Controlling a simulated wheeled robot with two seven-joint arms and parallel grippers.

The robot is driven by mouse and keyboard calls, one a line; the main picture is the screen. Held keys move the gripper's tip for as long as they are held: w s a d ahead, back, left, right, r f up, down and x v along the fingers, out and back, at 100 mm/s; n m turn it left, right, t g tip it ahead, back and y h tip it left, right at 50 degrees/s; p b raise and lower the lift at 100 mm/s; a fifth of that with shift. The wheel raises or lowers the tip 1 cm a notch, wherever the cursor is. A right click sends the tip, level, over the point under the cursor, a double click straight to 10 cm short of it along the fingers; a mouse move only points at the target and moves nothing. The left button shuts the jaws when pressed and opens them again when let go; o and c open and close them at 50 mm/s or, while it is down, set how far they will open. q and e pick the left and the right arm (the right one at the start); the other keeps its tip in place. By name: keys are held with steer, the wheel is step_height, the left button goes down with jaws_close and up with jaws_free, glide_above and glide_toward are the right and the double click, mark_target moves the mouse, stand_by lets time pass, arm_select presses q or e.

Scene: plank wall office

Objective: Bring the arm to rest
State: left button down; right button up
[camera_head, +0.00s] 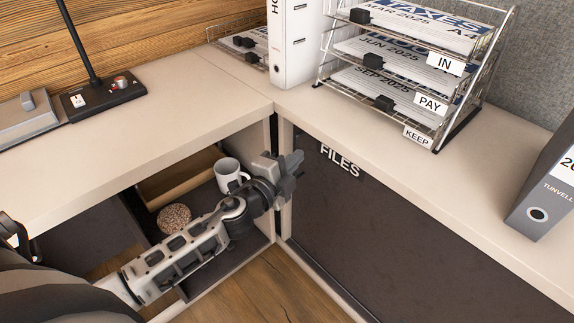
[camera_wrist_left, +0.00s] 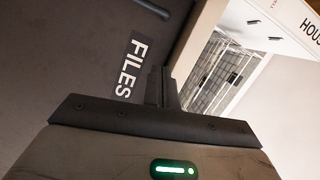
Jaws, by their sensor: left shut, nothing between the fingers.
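My left arm reaches in from the lower left in the head view, and its gripper (camera_head: 291,163) is near the cabinet corner, in front of the dark door marked FILES (camera_head: 345,205). The gripper is shut and holds nothing. In the left wrist view the closed fingers (camera_wrist_left: 161,88) point toward the FILES label (camera_wrist_left: 131,68) and the counter edge. I cannot tell from these views whether the fingertips touch anything. My right gripper is not in view.
An open shelf holds a white mug (camera_head: 229,176) and a round speckled object (camera_head: 174,218) close to my arm. The counter (camera_head: 215,85) above carries a wire tray rack (camera_head: 441,110), a white binder (camera_head: 291,45), a grey binder (camera_head: 545,190) and a lamp base (camera_head: 103,97).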

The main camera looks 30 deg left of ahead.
arm_select(q)
steer(key=shift+s+a+r, duration=0.1)
steer(key=shift+s+a, duration=0.05)
steer(key=shift+s, duration=1.4)
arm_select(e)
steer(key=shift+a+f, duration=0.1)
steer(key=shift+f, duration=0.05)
